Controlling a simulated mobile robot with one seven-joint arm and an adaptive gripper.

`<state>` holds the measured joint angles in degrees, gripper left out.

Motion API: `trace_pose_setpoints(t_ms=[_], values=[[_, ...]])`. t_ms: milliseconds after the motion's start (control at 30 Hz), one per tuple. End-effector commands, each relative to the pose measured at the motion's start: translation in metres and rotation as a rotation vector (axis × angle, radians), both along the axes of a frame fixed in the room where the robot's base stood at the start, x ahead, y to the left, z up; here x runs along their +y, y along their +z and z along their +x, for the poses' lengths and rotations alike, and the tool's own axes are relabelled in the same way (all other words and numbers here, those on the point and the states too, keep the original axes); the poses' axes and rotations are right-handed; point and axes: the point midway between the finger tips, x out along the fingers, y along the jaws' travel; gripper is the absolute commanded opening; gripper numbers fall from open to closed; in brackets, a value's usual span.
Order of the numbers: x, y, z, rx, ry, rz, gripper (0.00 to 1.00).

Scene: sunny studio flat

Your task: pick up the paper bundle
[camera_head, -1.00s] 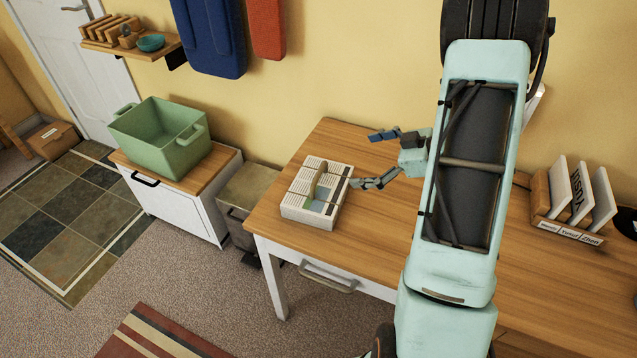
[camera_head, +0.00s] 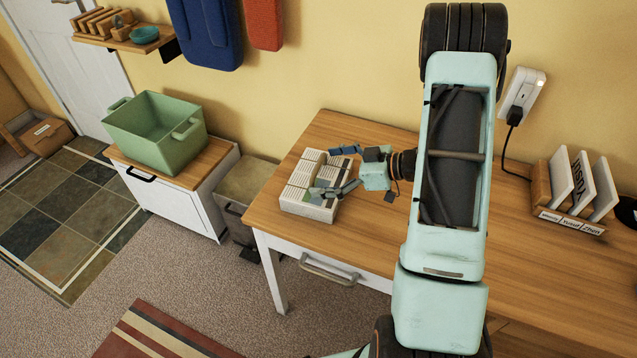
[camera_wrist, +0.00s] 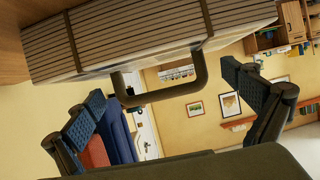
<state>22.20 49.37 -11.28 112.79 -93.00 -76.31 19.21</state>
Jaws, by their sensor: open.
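The paper bundle (camera_head: 298,198) is a thick tied stack of pale paper with a brown band and handle. It lies on the left end of the wooden desk. My gripper (camera_head: 334,170) is open at the bundle's right side, its fingers reaching over or beside that edge in the head view. In the wrist view the bundle (camera_wrist: 140,38) fills the top, with its dark handle (camera_wrist: 165,92) hanging between the two open fingers (camera_wrist: 165,95). I cannot tell whether the fingers touch the bundle. The fingers hide part of the bundle's right side in the head view.
The wooden desk (camera_head: 400,255) has free room right of the bundle. A letter rack (camera_head: 575,195) stands at its right, near a wall plug (camera_head: 520,105). A green tub (camera_head: 155,130) sits on a white cabinet (camera_head: 175,200) to the left, beside a bin (camera_head: 243,190).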

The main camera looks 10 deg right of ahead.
Motion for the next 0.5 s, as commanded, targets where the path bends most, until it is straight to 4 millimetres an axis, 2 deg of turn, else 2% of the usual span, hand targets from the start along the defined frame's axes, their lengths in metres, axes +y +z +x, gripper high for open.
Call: trace_pose_setpoints(t_ms=[100, 367, 500], values=[[0.0102, -0.005, 0.0059, -0.001, 0.0, 0.001, 1.0], [0.012, -0.0058, 0.008, -0.001, -0.002, 0.0, 1.0], [0.0119, -0.0057, 0.0078, -0.001, -0.002, 0.0, 0.86]])
